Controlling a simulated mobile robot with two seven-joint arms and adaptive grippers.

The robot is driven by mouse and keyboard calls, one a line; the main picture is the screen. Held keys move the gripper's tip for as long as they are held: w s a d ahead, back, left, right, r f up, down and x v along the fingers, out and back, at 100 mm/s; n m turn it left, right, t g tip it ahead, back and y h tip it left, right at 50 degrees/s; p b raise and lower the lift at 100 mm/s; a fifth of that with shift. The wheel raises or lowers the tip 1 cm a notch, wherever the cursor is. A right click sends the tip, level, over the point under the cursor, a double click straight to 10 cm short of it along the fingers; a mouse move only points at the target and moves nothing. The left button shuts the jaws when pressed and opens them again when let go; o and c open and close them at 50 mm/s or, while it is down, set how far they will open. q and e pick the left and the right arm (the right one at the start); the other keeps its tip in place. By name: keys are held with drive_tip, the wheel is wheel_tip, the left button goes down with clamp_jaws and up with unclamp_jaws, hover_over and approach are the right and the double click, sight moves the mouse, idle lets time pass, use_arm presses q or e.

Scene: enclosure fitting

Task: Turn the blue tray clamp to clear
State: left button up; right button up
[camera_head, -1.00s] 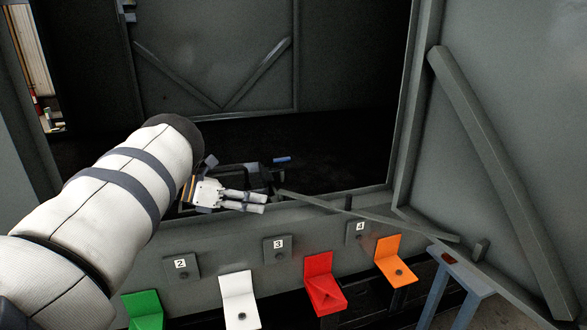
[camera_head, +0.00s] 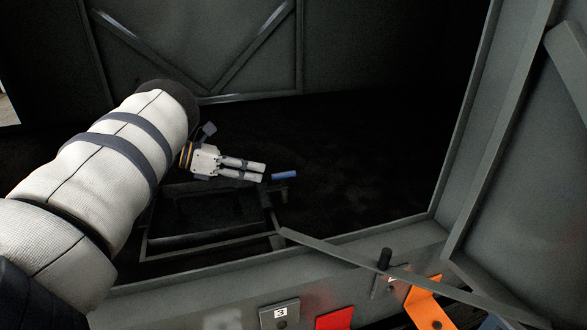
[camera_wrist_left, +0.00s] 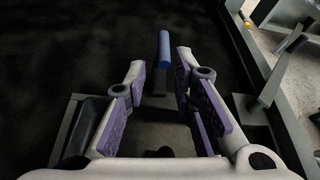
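The blue clamp handle (camera_head: 284,175) is a short blue bar by the right end of a dark tray frame (camera_head: 210,237) inside the enclosure. My left gripper (camera_head: 264,170) is above the tray, its fingertips pointing at the handle with a small gap between. In the left wrist view the blue handle (camera_wrist_left: 164,48) stands straight ahead, in line with the gap between the spread, purple-padded fingers of the left gripper (camera_wrist_left: 160,66). Nothing is held. Whether the fingers overlap the handle in depth I cannot tell. The right gripper is not in view.
The enclosure's front sill (camera_head: 350,245) runs below the tray. A long grey bar (camera_head: 335,250) slants across it near a black peg (camera_head: 384,259). Red (camera_head: 335,319) and orange (camera_head: 428,303) brackets sit below. The dark floor right of the handle looks clear.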

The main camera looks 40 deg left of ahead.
sight(286, 176)
use_arm(q)
drive_tip(key=x, duration=0.5)
drive_tip(key=b+x, duration=0.1)
drive_tip(key=x, duration=0.4)
drive_tip(key=shift+d+f, duration=0.2)
drive_tip(key=shift+d, duration=0.25)
drive_tip(key=shift+w+d+f, duration=0.1)
drive_tip(key=shift+w+d, duration=0.15)
drive_tip(key=shift+w, duration=0.35)
clamp_jaws()
